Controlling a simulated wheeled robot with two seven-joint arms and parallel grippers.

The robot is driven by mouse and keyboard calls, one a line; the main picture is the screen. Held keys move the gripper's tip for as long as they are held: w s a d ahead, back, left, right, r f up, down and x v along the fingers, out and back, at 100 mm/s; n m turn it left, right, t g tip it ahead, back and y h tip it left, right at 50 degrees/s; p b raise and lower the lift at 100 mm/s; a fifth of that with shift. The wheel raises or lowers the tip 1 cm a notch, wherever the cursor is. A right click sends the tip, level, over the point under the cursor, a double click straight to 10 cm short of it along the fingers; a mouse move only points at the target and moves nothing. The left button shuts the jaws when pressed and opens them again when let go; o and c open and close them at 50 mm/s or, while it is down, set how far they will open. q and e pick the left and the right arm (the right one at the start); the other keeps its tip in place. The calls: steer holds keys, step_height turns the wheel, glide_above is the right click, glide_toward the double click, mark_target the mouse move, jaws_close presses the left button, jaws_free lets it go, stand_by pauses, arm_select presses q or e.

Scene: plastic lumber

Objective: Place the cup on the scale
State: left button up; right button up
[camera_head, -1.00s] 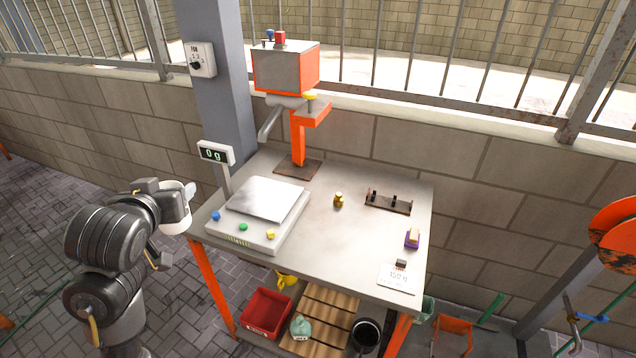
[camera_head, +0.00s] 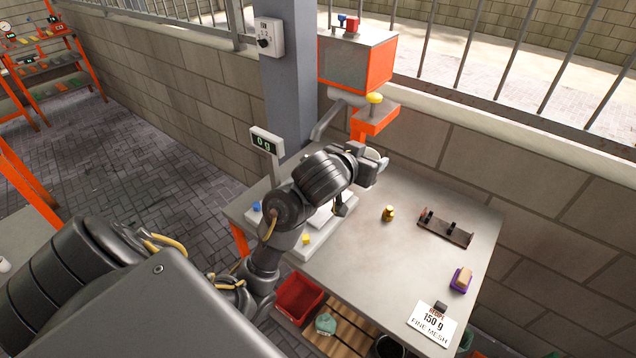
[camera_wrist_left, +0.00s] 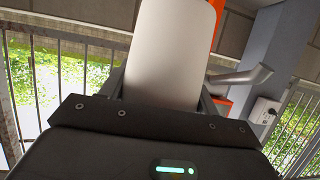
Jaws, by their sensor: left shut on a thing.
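The white cup (camera_head: 373,155) is held in my left gripper (camera_head: 368,166), mostly hidden behind it in the head view. In the left wrist view the cup (camera_wrist_left: 172,50) fills the space between the fingers. The gripper is in the air toward the back of the table, up and to the right of the scale in the picture. The scale (camera_head: 318,241) is largely covered by my left arm; part of its pale plate shows. Its display (camera_head: 265,142) reads 0 g. My right gripper is not in view.
An orange-framed machine (camera_head: 356,62) stands at the back of the table (camera_head: 402,265). A small brass piece (camera_head: 388,213), a dark rack (camera_head: 445,228), a purple-and-tan block (camera_head: 461,278) and a 150 g recipe card (camera_head: 432,322) lie to the right. The middle of the table is clear.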

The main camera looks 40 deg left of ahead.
arm_select(q)
steer(key=s+a+f+p, duration=0.4)
steer(key=a, duration=0.3)
steer(key=shift+m+h, duration=0.3)
steer(key=shift+h, duration=0.1)
steer(key=shift+w+a+f+p, duration=0.15)
steer(key=shift+w+a+f, duration=1.4)
steer(key=shift+a+f, duration=0.25)
steer(key=shift+w+a+f+p, duration=0.2)
steer(key=shift+w+a+f, duration=1.4)
steer(key=shift+a+f, duration=0.2)
steer(key=shift+w+a+f+p, duration=0.15)
steer(key=shift+w+a+f, duration=1.4)
steer(key=shift+a+f, duration=0.25)
step_height(320, 180, down, 2)
steer(key=shift+f+p, duration=0.1)
steer(key=shift+p, duration=0.55)
steer(key=shift+f, duration=0.3)
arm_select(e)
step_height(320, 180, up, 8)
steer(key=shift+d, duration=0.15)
arm_select(q)
steer(key=shift+f, duration=0.1)
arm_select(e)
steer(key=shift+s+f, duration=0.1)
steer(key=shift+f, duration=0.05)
arm_select(q)
steer(key=o, duration=0.9)
steer(key=shift+o, duration=0.2)
